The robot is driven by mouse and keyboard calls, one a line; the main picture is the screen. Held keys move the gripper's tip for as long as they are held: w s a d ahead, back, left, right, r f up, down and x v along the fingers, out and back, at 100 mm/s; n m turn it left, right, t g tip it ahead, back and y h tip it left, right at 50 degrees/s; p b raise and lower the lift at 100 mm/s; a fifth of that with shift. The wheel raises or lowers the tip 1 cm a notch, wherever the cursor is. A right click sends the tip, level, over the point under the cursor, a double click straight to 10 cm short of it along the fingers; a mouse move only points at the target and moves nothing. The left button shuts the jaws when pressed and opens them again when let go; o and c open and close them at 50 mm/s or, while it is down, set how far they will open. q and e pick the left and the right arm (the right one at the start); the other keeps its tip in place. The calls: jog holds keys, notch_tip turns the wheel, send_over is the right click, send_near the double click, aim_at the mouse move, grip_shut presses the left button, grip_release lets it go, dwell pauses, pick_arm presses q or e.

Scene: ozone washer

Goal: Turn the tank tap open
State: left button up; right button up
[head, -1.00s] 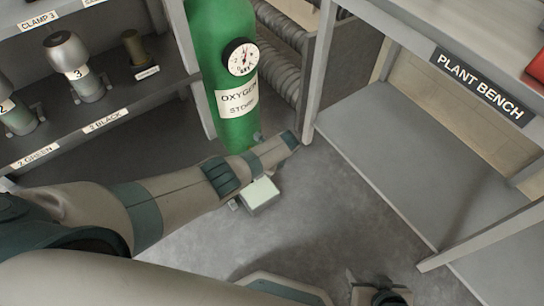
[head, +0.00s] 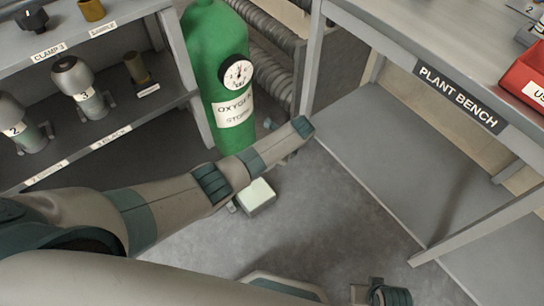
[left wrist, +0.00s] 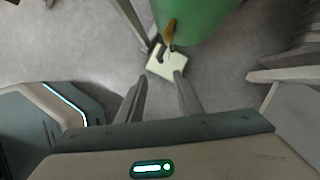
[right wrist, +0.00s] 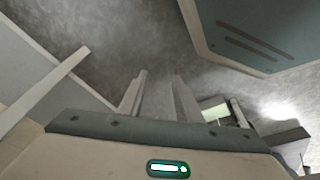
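The green oxygen tank (head: 212,60) stands upright between the shelf and the bench, with a round gauge (head: 238,75) and a label on its front. In the left wrist view the tank (left wrist: 205,18) is at the top. A small brass-coloured part, which looks like the tap (left wrist: 170,33), sticks out from its lower side. My left gripper (left wrist: 157,88) is open and empty, with its fingers pointing toward the tap but apart from it. In the head view my left arm hides the tap. My right gripper (right wrist: 161,85) is open and empty, low over the floor.
A pale-topped block (head: 257,194) lies on the floor below my left forearm. A shelf (head: 185,85) with several labelled valves is at the left. The plant bench (head: 400,55) is at the right, with a red bin (head: 525,80). Ribbed hoses (head: 270,75) hang behind the tank.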

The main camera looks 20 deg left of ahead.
pick_arm(q)
jog(key=shift+v, duration=0.85)
pick_arm(e)
jog(key=shift+f, duration=0.65)
pick_arm(q)
jog(key=shift+f, duration=0.1)
